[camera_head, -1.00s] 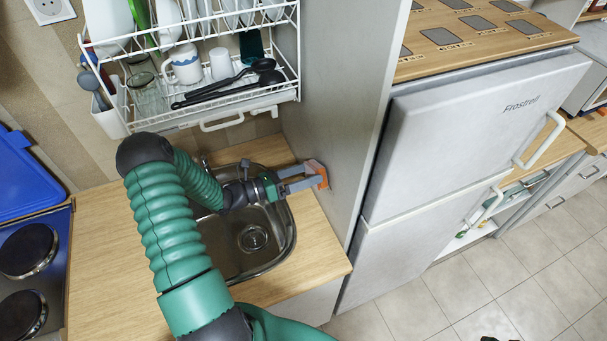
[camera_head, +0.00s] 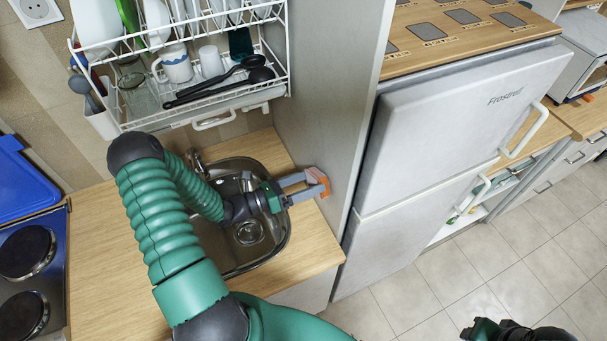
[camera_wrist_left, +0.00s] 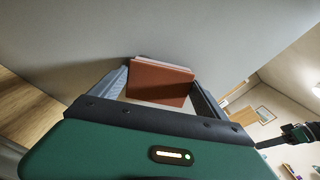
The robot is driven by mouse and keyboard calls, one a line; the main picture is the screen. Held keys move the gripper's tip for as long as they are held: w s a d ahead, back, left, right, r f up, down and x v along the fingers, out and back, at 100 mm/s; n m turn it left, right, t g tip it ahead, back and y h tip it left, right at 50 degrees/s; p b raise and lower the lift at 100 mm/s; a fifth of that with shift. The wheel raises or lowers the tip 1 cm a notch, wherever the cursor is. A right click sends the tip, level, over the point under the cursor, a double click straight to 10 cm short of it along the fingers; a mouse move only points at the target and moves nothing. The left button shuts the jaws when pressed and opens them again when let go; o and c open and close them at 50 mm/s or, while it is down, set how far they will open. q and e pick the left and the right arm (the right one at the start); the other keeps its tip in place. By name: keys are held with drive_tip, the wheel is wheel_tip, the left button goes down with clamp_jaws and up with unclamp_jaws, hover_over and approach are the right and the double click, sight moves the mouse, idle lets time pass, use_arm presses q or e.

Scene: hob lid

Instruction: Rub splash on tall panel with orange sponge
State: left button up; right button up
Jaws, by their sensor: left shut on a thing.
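The orange sponge (camera_head: 324,188) is held between the fingers of my left gripper (camera_head: 315,183), above the right side of the sink. In the left wrist view the sponge (camera_wrist_left: 160,83) shows as a reddish-orange block, with a finger on each side. Its far edge is at the grey tall panel (camera_wrist_left: 190,30) and looks in contact with it. The tall panel (camera_head: 325,90) stands upright between the sink and the fridge. I cannot make out a splash on it in either view. My right gripper (camera_head: 490,329) is at the bottom right, partly cut off, away from the panel.
A dish rack (camera_head: 205,110) with crockery and black utensils hangs above the sink (camera_head: 282,235). A hob (camera_head: 30,280) and blue lid (camera_head: 25,185) are at the left. The fridge (camera_head: 450,130) stands right of the panel. The floor at right is clear.

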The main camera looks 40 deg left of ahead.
use_arm(q)
drive_tip(key=shift+s+d+p, duration=0.25)
drive_tip(key=shift+d+p, duration=0.1)
drive_tip(key=shift+d, duration=0.2)
drive_tip(key=shift+w+a+b, duration=0.2)
drive_tip(key=shift+w+a, duration=0.35)
drive_tip(key=shift+a, duration=0.5)
drive_tip(key=shift+w+a+b, duration=0.15)
drive_tip(key=shift+w+a, duration=0.35)
drive_tip(key=shift+a, duration=0.5)
drive_tip(key=shift+w+a+b, duration=0.2)
drive_tip(key=shift+w+a, duration=0.35)
drive_tip(key=shift+a, duration=0.5)
drive_tip(key=p+v, duration=0.1)
drive_tip(key=v, duration=0.5)
